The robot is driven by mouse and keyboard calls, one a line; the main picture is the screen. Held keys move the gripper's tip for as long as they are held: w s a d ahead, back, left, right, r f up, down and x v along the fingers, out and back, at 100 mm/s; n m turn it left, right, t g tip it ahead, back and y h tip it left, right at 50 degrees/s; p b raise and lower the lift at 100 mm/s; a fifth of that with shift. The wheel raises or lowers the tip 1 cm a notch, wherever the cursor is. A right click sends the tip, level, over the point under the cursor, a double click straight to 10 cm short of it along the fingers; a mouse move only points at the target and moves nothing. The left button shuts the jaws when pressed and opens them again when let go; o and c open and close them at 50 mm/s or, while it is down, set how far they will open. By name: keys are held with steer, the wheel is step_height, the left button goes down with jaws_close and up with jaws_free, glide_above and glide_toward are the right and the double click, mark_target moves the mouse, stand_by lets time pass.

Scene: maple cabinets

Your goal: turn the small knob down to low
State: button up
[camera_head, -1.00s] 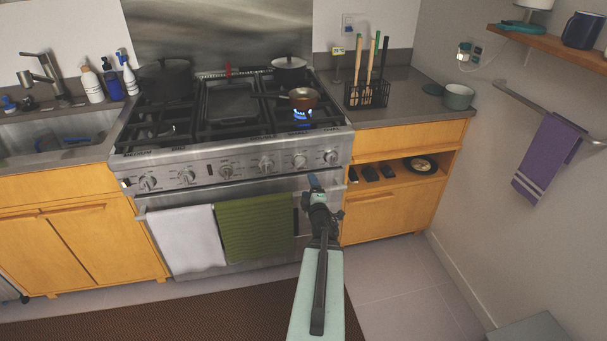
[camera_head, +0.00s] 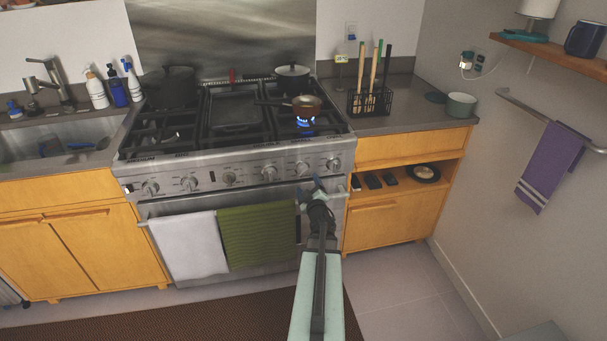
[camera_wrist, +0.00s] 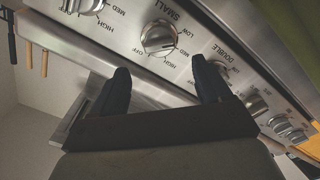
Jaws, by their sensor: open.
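The small knob (camera_wrist: 158,37) is a round metal knob on the stove's front panel, marked SMALL, with OFF, HIGH, MED and LOW around it. In the head view it appears to be the second knob from the right (camera_head: 302,168). My gripper (camera_wrist: 160,68) is open and empty, its two dark fingertips spread just short of the knob, one toward each side of it. The fingers appear apart from the knob. In the head view my gripper (camera_head: 315,186) is in front of the panel, just below the knob. The knob's exact pointer setting is hard to read.
A blue flame (camera_head: 305,122) burns under a small copper-coloured pan (camera_head: 306,103). Neighbouring knobs sit close on both sides, including the one marked DOUBLE (camera_wrist: 214,68). The oven handle with a white towel (camera_head: 188,245) and green towel (camera_head: 258,230) runs below the panel.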

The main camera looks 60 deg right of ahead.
mark_target(304, 173)
steer(key=x, duration=0.8)
steer(key=shift+w+d, duration=0.1)
steer(key=shift+w, duration=0.05)
steer(key=shift+c, duration=0.2)
